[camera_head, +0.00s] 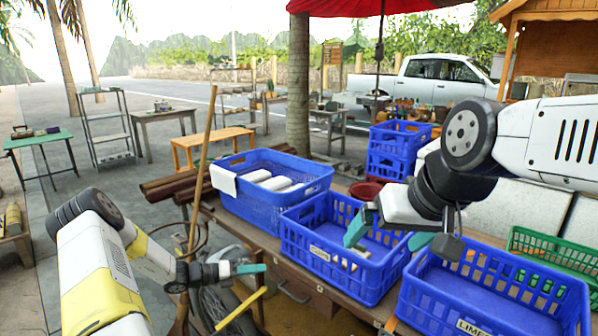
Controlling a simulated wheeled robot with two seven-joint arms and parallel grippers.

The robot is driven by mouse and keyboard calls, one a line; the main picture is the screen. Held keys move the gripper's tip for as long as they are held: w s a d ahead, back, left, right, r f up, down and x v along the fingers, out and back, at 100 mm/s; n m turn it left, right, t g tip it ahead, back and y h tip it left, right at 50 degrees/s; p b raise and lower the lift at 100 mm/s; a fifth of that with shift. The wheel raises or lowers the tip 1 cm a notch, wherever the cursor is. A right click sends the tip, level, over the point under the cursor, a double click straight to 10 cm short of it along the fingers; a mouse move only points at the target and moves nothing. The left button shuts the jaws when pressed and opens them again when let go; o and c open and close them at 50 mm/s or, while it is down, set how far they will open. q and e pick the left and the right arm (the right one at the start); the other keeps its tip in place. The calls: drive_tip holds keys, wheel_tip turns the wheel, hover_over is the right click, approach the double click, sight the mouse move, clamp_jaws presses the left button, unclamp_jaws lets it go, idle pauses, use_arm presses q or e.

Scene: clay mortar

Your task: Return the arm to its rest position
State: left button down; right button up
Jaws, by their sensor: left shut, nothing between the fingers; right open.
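My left gripper (250,269) is shut and empty, its teal fingers pointing right. It is to the left of and in front of the table with the blue crates. My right gripper (389,236) is open, its teal fingers apart and pointing down. In the picture it overlaps the middle blue crate (315,257); I cannot tell how far above it is. My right arm comes in from the right and covers part of the view behind it. Nothing shows between the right fingers.
A blue crate (236,208) with white pieces stands left of the middle crate. Another blue crate (425,310) labelled lime stands at right, near a green crate (560,247). A wooden pole (207,130) and a yellow bar (241,309) are close to my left arm.

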use_arm(q)
drive_tip(key=s+d+r+m+g+y, duration=0.25)
drive_tip(key=s+r+m, duration=0.35)
drive_tip(key=r+m, duration=0.4)
drive_tip(key=s+d+r+m+g+y, duration=0.2)
drive_tip(key=s+r+m+g+y, duration=0.15)
drive_tip(key=s+r+m, duration=0.6)
drive_tip(key=s+a+r+m+t+y, duration=0.2)
drive_tip(key=s+r+m+t+y, duration=0.1)
drive_tip(key=s+r+m, duration=0.4)
drive_tip(key=s+a+r+m+t+y, duration=0.2)
drive_tip(key=s+r+m+y, duration=0.1)
drive_tip(key=s+r+m, duration=0.4)
drive_tip(key=s+r, duration=0.1)
drive_tip(key=s, duration=0.1)
drive_tip(key=shift+s+a+t, duration=0.25)
drive_tip(key=shift+s+t, duration=0.05)
drive_tip(key=shift+t, duration=0.1)
